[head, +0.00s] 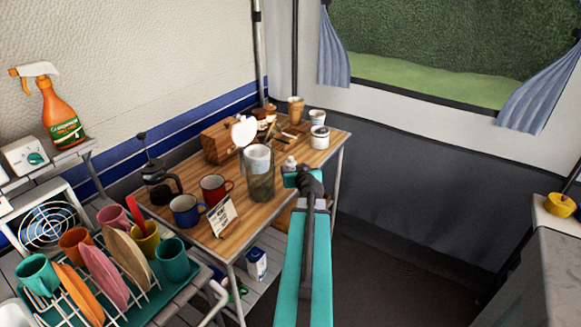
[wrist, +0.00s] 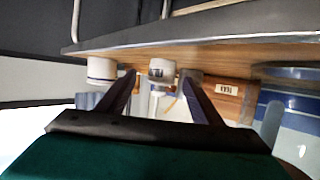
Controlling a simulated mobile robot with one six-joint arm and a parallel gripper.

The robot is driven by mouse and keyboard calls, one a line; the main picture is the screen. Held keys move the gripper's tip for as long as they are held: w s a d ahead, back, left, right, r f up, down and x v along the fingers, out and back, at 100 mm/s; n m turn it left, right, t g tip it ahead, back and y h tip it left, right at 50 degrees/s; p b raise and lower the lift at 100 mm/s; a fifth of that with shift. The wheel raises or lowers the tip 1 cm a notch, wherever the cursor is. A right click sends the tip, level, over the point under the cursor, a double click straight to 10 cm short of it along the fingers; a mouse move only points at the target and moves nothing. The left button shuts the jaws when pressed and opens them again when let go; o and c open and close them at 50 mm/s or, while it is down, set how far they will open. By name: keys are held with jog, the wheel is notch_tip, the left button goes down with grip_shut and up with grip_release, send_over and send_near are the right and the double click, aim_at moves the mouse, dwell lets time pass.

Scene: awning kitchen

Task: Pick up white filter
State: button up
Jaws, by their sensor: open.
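A tall grey-tinted glass vessel (head: 262,186) stands on the wooden table, with a pale rounded piece (head: 257,153) in its top. A white, flat, lobed shape (head: 243,130) shows just above and behind it. I cannot tell for sure which of these is the white filter. My gripper (head: 308,180) is at the table's right edge, to the right of the glass vessel and apart from it. In the wrist view my gripper (wrist: 160,84) has its two dark fingers spread, with a small white jar (wrist: 162,72) seen beyond the gap. Nothing is held.
The wooden table (head: 275,208) also carries a red mug (head: 215,188), a blue mug (head: 186,211), a French press (head: 158,183), a small card (head: 222,216) and wooden boxes at the back. A dish rack (head: 150,290) stands at front left. Open floor lies right of the table.

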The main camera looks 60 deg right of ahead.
aim_at(292, 167)
jog(key=shift+w, duration=0.1)
jog(key=shift+p+x, duration=0.65)
jog(key=shift+x, duration=0.55)
jog(key=shift+p+x, duration=0.4)
jog(key=shift+x, duration=0.9)
jog(key=shift+a, duration=0.1)
jog(key=c, duration=1.2)
jog(key=shift+o, duration=0.2)
jog(key=shift+w+r, duration=0.1)
